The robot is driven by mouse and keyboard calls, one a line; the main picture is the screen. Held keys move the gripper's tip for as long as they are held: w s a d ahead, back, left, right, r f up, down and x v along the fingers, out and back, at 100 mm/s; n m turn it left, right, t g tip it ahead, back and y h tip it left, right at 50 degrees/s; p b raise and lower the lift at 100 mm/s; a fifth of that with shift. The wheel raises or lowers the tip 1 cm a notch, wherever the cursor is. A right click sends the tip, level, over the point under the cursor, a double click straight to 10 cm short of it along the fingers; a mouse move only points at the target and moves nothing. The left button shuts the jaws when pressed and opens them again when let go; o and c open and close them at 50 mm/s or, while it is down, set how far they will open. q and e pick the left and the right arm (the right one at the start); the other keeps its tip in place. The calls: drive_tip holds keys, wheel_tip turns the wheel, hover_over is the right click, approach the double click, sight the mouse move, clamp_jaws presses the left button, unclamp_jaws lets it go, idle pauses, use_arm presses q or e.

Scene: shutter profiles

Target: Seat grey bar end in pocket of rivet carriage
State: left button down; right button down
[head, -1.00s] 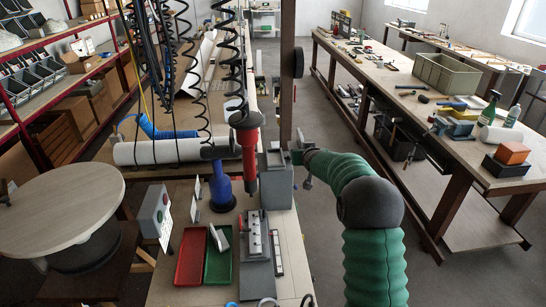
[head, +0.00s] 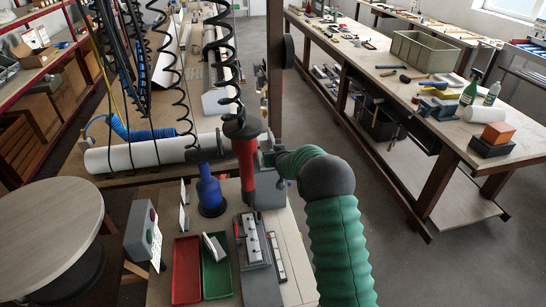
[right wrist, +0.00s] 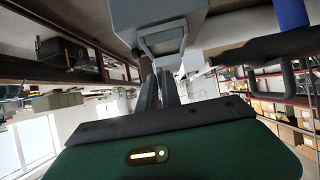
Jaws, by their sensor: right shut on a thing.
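The rivet carriage (head: 252,241) is a pale block with a row of dark spots on a dark grey slide on the bench; its pocket is too small to make out. A short light grey bar (head: 214,247) lies tilted in the green tray (head: 217,277), left of the carriage. My right gripper (head: 268,157) is beyond the carriage, behind the red tool. In the right wrist view its fingers (right wrist: 160,88) are shut at a grey loop handle (right wrist: 162,45) under a grey box (right wrist: 160,17). The held part is mostly hidden. My left gripper is not in view.
A red tray (head: 187,270), a slim strip (head: 277,257) and a button box (head: 143,234) flank the carriage. A long workbench (head: 440,122) stands at the right.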

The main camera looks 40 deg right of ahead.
drive_tip(key=f, duration=0.3)
drive_tip(key=shift+w+a+f, duration=0.15)
drive_tip(key=shift+w+a, duration=0.05)
drive_tip(key=shift+w, duration=0.05)
drive_tip(key=c, duration=1.7)
unclamp_jaws()
drive_tip(key=shift+a, duration=0.15)
drive_tip(key=shift+c, duration=0.2)
drive_tip(key=shift+o, duration=1)
drive_tip(key=shift+d, duration=0.25)
drive_tip(key=b+v, duration=0.3)
drive_tip(key=v, duration=0.9)
drive_tip(key=shift+r, duration=0.2)
